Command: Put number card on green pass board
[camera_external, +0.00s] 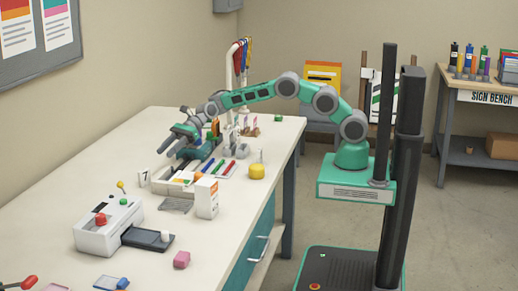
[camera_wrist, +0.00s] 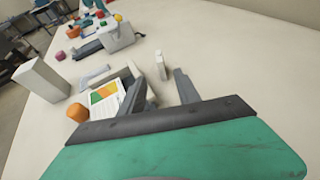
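The number card (camera_external: 143,178) is a small white upright piece with a dark 7, standing on the table near the wall side. In the wrist view a small white upright piece (camera_wrist: 160,65), which looks like the card, stands beyond the fingertips and apart from them. A board with green, yellow and orange patches (camera_wrist: 106,94) lies left of it, partly hidden by a finger; I cannot tell which part is the green pass board. My gripper (camera_external: 166,141) is above the table, its fingers apart and empty; the gap also shows in the wrist view (camera_wrist: 160,90).
A tall white box (camera_external: 207,198) and a yellow round pot (camera_external: 257,171) stand near the board. A laminator (camera_external: 95,238) with a dark tray sits towards the front, with a pink block (camera_external: 181,259) beside it. The table left of the card is clear.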

